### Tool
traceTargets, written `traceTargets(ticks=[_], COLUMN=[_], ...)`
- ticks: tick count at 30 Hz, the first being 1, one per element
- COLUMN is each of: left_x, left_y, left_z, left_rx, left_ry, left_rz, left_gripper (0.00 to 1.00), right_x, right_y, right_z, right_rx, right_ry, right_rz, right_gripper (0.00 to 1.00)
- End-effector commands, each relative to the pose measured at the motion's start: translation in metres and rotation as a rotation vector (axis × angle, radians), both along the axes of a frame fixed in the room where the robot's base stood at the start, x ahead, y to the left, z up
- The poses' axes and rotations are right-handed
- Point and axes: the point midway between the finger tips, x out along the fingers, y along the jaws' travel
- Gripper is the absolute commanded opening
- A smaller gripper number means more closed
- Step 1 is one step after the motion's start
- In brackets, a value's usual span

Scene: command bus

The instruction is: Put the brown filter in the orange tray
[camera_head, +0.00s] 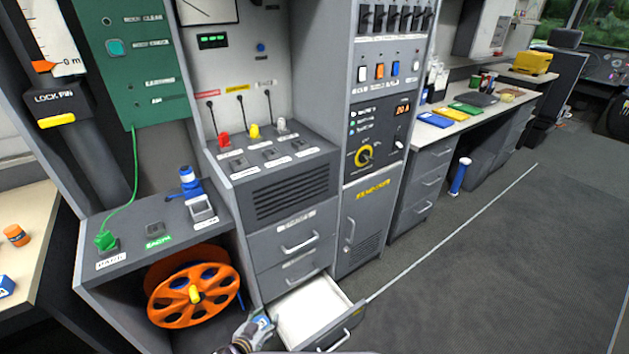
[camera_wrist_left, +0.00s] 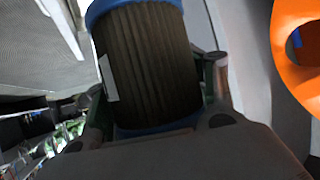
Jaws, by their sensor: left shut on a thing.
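My left gripper (camera_head: 262,326) is low at the bottom of the head view, beside the left end of an open drawer. It is shut on the brown filter (camera_wrist_left: 150,65), a cylinder with dark brown pleats and blue end caps. The filter fills the middle of the left wrist view, between the fingers. In the head view only a small blue and white part of the held thing shows. I cannot make out an orange tray in either view. My right gripper is not in view.
The open drawer (camera_head: 308,308) has a white, empty-looking inside. An orange reel (camera_head: 180,309) stands in the bay to its left. A blue and white cylinder (camera_head: 189,181) stands on the console; another (camera_head: 460,176) stands on the floor. The floor (camera_head: 480,260) at right is clear.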

Motion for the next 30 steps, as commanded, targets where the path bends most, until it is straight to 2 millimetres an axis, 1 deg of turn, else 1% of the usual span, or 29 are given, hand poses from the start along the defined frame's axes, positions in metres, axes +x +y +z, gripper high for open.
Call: traceTargets(ticks=[1, 14, 23, 30], left_x=[0.002, 0.013, 0.018, 0.019], left_y=[0.000, 0.006, 0.012, 0.018], left_z=[0.013, 0.093, 0.150, 0.198], left_rx=[-0.001, 0.003, 0.001, 0.000], left_ry=[-0.001, -0.003, -0.004, -0.005], left_rz=[0.008, 0.084, 0.139, 0.183], left_gripper=[0.30, 0.30, 0.30, 0.30], right_x=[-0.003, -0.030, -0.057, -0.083], right_y=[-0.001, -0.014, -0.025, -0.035], right_z=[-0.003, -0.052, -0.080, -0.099], right_rx=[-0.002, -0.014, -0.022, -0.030], right_ry=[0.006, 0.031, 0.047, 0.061], right_rz=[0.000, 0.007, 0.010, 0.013], right_gripper=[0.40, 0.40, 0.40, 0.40])
